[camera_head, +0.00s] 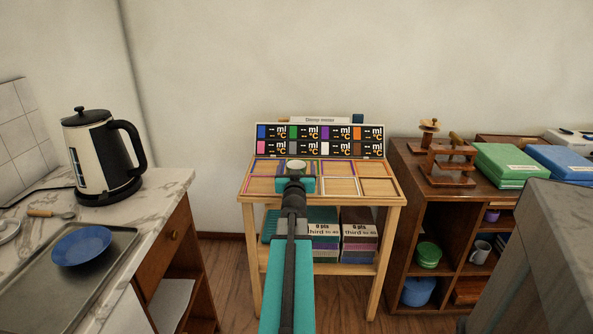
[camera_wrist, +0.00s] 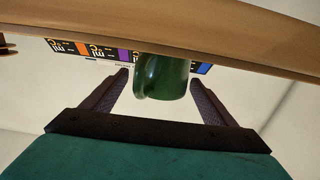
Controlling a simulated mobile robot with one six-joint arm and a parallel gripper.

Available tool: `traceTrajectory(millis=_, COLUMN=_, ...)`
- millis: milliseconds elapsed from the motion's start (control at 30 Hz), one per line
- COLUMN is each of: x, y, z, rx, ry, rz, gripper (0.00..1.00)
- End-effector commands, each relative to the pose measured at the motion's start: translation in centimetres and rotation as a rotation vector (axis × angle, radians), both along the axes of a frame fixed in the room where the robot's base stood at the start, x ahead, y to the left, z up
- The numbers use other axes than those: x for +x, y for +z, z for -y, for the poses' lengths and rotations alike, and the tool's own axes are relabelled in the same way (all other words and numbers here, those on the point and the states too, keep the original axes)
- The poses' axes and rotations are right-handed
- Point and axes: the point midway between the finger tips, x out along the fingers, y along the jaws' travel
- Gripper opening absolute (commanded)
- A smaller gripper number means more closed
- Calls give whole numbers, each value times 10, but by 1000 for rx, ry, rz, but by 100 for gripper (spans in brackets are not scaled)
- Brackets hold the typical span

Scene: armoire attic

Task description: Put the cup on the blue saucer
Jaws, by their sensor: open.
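A green cup (camera_wrist: 165,78) with a handle shows in the wrist view, just beyond and between my fingertips. In the head view a small cup with a pale inside (camera_head: 296,165) stands at the small wooden table, right at my arm's end. My gripper (camera_wrist: 161,82) is open, with one finger on each side of the cup and gaps visible; it also shows in the head view (camera_head: 295,185), its fingers mostly hidden. The blue saucer (camera_head: 82,246) lies on a grey tray at the left, with nothing on it.
The tray (camera_head: 45,305) rests on a marble counter (camera_head: 160,183) with an electric kettle (camera_head: 102,160) behind it. The small table (camera_head: 377,200) carries an upright colour-label board (camera_head: 320,140). A brown shelf (camera_head: 400,185) at the right holds boxes and a grey mug (camera_head: 480,252).

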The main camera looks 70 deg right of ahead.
Motion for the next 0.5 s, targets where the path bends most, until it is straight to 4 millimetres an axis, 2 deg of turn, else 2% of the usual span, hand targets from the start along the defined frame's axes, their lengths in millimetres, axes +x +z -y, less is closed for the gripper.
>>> traceTrajectory(millis=133, x=0, y=4, z=0, rx=0, ry=0, rz=0, gripper=80)
traceTrajectory(millis=500, x=-11, y=3, z=-26, rx=0, ry=0, rz=0, gripper=80)
